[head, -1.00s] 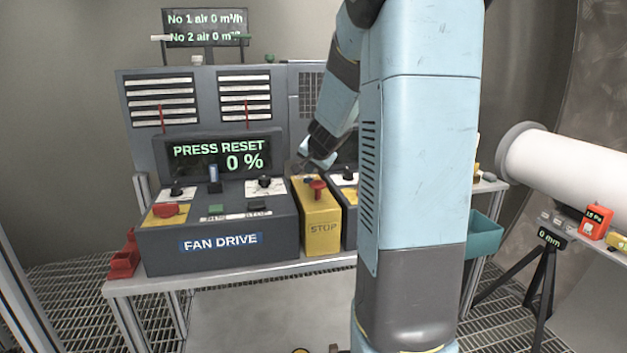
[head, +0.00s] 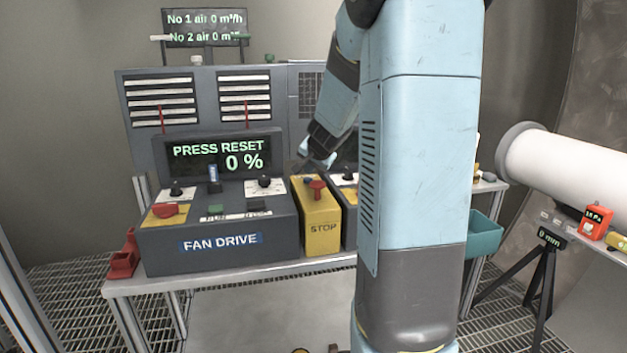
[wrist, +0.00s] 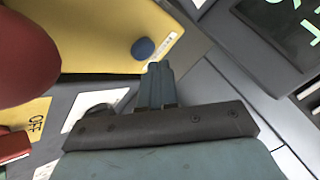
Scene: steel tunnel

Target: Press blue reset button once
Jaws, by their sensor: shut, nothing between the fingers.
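The blue reset button (wrist: 143,48) is a small round cap on the top face of the yellow STOP box (head: 321,228). In the wrist view it lies just beyond the fingertips, slightly left of them. My gripper (wrist: 155,68) is shut and empty, its two fingers together and pointing towards the button. A small gap shows between tips and button in the picture; I cannot tell their height above it. In the head view the gripper is small and dark, above the back of the box. The display (head: 218,155) reads PRESS RESET and 0 %.
A red mushroom knob (head: 317,188) stands on the same box, and looms large at the wrist view's upper left. The FAN DRIVE console (head: 220,243) stands left of the box, with a red knob (head: 165,210) and switches. Another console stands close on the right, partly behind my arm.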

